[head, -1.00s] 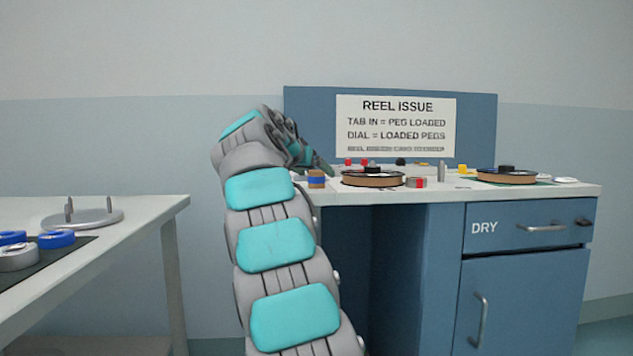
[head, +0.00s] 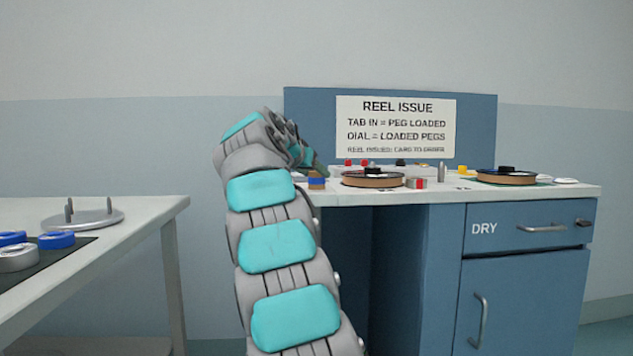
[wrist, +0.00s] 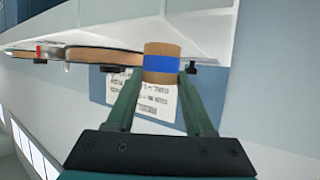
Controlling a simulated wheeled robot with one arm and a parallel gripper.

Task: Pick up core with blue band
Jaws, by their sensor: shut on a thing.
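The core with the blue band (wrist: 161,64) is a tan cylinder with a wide blue stripe around its middle. In the wrist view it sits between the two fingertips of my gripper (wrist: 160,77), which is shut on it. In the head view the core (head: 316,183) shows at the left end of the reel issue bench, just below my dark fingertips (head: 317,169). It stands upright there, at the bench top's level. I cannot tell whether it still touches the surface. My wrist hides part of the fingers in the head view.
On the bench (head: 400,195) a black-topped reel (head: 372,179) stands right of the core, then a grey core with a red band (head: 416,183). Another reel (head: 506,177) is farther right.

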